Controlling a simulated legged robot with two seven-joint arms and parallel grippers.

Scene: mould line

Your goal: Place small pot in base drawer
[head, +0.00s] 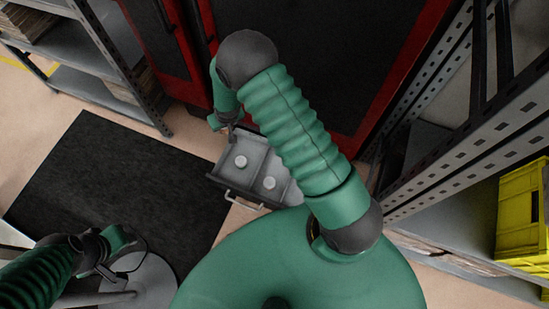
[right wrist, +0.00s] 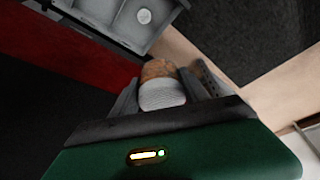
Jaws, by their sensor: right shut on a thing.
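The small pot (right wrist: 161,88), with a ribbed white part and a mottled orange-brown part, sits between the fingers of my right gripper (right wrist: 168,82) in the right wrist view. That gripper is shut on it. In the head view my right gripper (head: 226,124) is by the far left corner of the open grey drawer (head: 222,178), and I cannot make out the pot there. The drawer also shows at the top of the right wrist view (right wrist: 97,14), apart from the pot. My left gripper (head: 108,262) is at lower left; its jaws are unclear.
Two pale round pieces (head: 241,161) (head: 269,183) stand in the drawer; my right arm hides its right part. A red and black cabinet (head: 340,60) is behind. Shelving stands at left (head: 90,88) and right (head: 470,150), with a yellow crate (head: 522,215).

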